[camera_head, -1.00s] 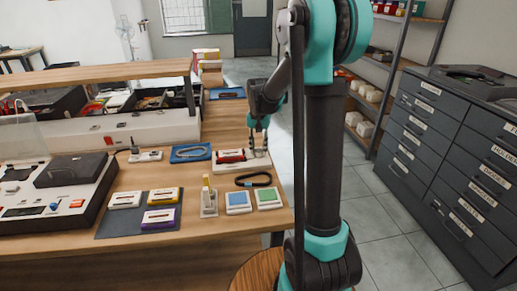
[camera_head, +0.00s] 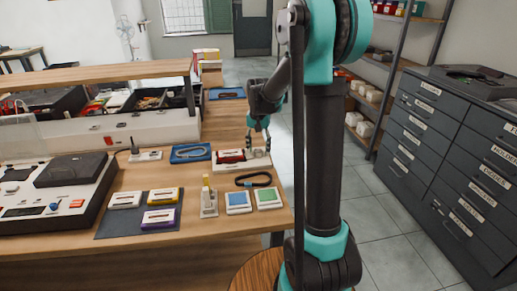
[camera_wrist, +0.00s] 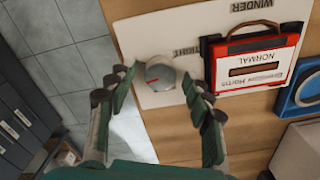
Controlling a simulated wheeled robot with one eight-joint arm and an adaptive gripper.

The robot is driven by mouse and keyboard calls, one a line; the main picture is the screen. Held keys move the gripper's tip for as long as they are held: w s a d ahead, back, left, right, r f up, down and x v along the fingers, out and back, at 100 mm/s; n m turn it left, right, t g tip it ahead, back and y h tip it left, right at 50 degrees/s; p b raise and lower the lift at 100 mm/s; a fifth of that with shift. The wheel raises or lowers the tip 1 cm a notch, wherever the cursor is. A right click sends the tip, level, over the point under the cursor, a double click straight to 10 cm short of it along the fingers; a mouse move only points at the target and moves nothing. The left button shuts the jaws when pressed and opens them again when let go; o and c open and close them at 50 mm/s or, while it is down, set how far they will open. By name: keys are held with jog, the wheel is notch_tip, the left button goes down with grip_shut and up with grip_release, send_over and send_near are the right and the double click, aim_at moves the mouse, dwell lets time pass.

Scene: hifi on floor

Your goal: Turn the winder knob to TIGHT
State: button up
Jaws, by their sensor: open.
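The winder is a pale board (camera_wrist: 137,30) on the bench, marked WINDER. Its round grey knob (camera_wrist: 162,72) sits near one end, with a red mark toward the lower left in the wrist view. A partly hidden label beside it seems to read TIGHT (camera_wrist: 186,50). A red cassette (camera_wrist: 256,60) marked NORMAL is on the board and also shows in the head view (camera_head: 231,155). My gripper (camera_wrist: 160,88) is open, with one finger on each side of the knob; contact cannot be told. In the head view, my gripper (camera_head: 258,143) is over the board's right end.
A blue tray (camera_head: 190,153) with a cable loop is left of the winder. A dark loop (camera_head: 253,180), a small stand (camera_head: 208,202) and several cassettes are in front. The bench's right edge is close to the knob, with floor beyond.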

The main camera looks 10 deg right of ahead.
aim_at(259, 150)
notch_tip(259, 150, up, 12)
dwell(0.6)
